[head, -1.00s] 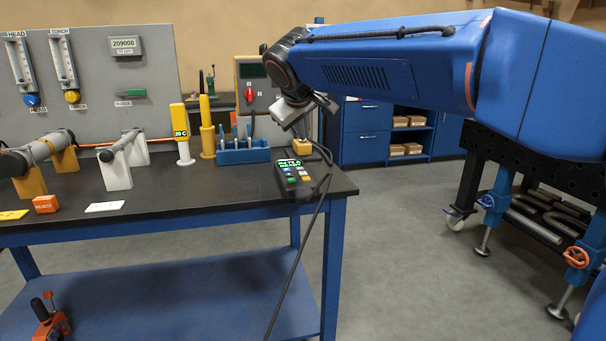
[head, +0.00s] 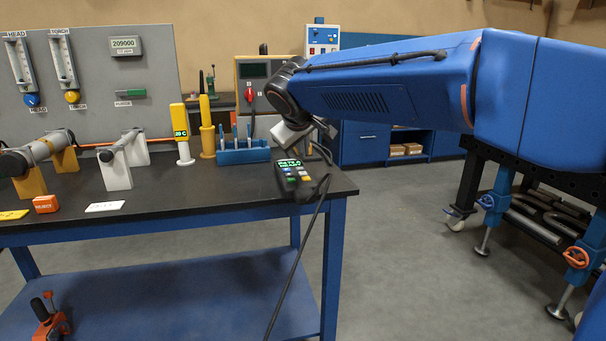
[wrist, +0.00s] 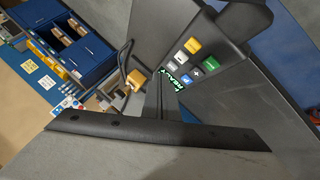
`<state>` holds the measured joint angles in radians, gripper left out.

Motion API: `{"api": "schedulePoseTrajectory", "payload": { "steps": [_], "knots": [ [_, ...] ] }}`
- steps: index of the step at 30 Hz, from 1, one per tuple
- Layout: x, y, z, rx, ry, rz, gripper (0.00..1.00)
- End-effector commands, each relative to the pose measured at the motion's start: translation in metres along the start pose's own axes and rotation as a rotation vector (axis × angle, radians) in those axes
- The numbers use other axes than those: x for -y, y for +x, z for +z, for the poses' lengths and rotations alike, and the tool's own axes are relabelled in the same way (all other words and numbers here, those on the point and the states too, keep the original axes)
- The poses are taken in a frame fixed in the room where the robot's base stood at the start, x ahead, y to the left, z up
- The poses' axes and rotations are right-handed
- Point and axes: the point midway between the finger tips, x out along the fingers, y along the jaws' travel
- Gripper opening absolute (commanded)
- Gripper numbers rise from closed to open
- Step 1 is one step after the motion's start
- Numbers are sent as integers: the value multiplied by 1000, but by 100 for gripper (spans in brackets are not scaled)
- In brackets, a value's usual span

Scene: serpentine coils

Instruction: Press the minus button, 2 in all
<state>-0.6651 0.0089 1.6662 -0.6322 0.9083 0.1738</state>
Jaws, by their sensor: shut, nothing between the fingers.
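The keypad device (head: 292,176) stands near the right end of the dark bench top, with a lit green display. My gripper (head: 318,148) is shut and empty, just above and behind the device in the head view. I cannot tell whether the fingertips touch it.
A blue tool rack (head: 243,156) and yellow posts stand left of the device. A small yellow block (wrist: 137,78) with a cable is close to my fingers. A dark cable hangs over the bench's front edge.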

Motion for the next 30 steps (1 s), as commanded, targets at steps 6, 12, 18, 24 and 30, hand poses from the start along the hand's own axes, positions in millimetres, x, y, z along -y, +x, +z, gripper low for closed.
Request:
{"api": "schedulePoseTrajectory", "payload": {
  "steps": [6, 12, 18, 24, 30],
  "knots": [
    [10, 14, 10, 0, 0, 0, 0],
    [14, 20, 14, 0, 0, 0, 0],
    [15, 20, 15, 0, 1, 0, 0],
    [15, 20, 15, 0, 1, 0, 0],
    [15, 20, 15, 0, 1, 0, 0]
  ]
}}
